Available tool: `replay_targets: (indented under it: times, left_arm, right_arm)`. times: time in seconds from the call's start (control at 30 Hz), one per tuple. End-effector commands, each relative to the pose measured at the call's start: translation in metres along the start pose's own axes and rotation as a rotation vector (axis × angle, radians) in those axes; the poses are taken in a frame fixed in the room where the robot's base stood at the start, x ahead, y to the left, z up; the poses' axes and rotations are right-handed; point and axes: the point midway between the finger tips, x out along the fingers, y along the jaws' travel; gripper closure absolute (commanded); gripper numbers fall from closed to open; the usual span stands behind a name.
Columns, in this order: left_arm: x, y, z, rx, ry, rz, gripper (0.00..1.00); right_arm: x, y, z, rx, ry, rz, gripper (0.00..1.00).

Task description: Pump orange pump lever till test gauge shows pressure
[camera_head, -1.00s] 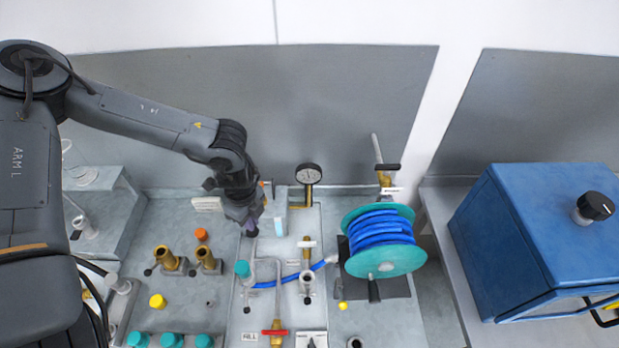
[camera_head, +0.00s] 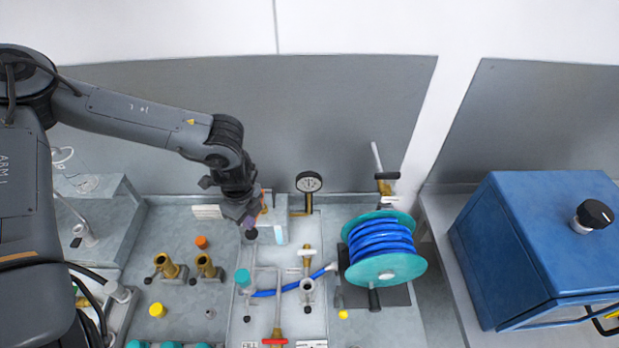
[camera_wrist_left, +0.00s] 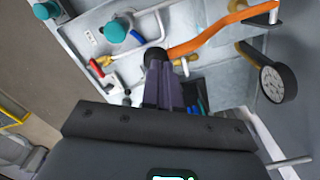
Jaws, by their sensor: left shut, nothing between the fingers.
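My left gripper (camera_head: 250,222) is shut and empty in the head view, beside the pump block at the back of the bench. In the left wrist view its purple-grey fingers (camera_wrist_left: 160,72) are closed together. The orange pump lever (camera_wrist_left: 215,32) runs across the upper right of the wrist view; its dark knob end appears close to or against the fingertips, and contact cannot be told. In the head view the lever (camera_head: 265,205) is mostly hidden behind the gripper. The test gauge (camera_head: 309,182), a round dial in a black rim, stands right of it; its reading is too small to tell.
A blue hose reel (camera_head: 388,266) with teal flanges stands to the right. Brass fittings (camera_head: 166,266) and an orange cap (camera_head: 202,241) are left of the pump. A red-handled valve (camera_head: 275,341) is at the front. A blue box (camera_head: 540,240) stands far right.

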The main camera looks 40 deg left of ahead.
Motion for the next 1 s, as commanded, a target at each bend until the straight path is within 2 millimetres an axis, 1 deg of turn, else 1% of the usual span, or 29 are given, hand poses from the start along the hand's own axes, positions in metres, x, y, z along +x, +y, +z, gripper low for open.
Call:
replay_targets:
  times: [0.03,0.33,0.47,0.57,0.7,0.8,0.9,1.0]
  left_arm:
    - [-0.006,0.000,0.000,0.000,0.000,0.000,1.00]
    - [-0.007,0.000,0.000,0.001,0.001,0.002,1.00]
    - [-0.013,0.004,0.001,0.001,0.003,0.002,1.00]
    - [-0.024,0.015,0.002,0.001,0.005,0.001,1.00]
    - [-0.043,0.038,0.005,0.001,0.007,0.002,1.00]
    - [-0.053,0.052,0.008,0.001,0.007,0.001,1.00]
    - [-0.058,0.065,0.010,0.001,0.006,0.002,1.00]
    - [-0.060,0.072,0.012,0.001,0.004,0.002,1.00]
  right_arm:
    - [-0.004,0.000,-0.001,0.000,0.000,0.000,1.00]
    - [-0.003,0.001,0.000,-0.005,-0.003,0.004,1.00]
    - [-0.009,0.003,-0.002,-0.008,-0.006,0.007,1.00]
    - [-0.022,0.003,-0.006,-0.009,-0.006,0.008,1.00]
    - [-0.049,0.004,-0.015,-0.009,-0.006,0.008,1.00]
    - [-0.068,0.004,-0.021,-0.009,-0.004,0.007,1.00]
    - [-0.082,0.004,-0.026,-0.008,-0.002,0.006,1.00]
    - [-0.091,0.004,-0.029,-0.006,-0.001,0.005,1.00]
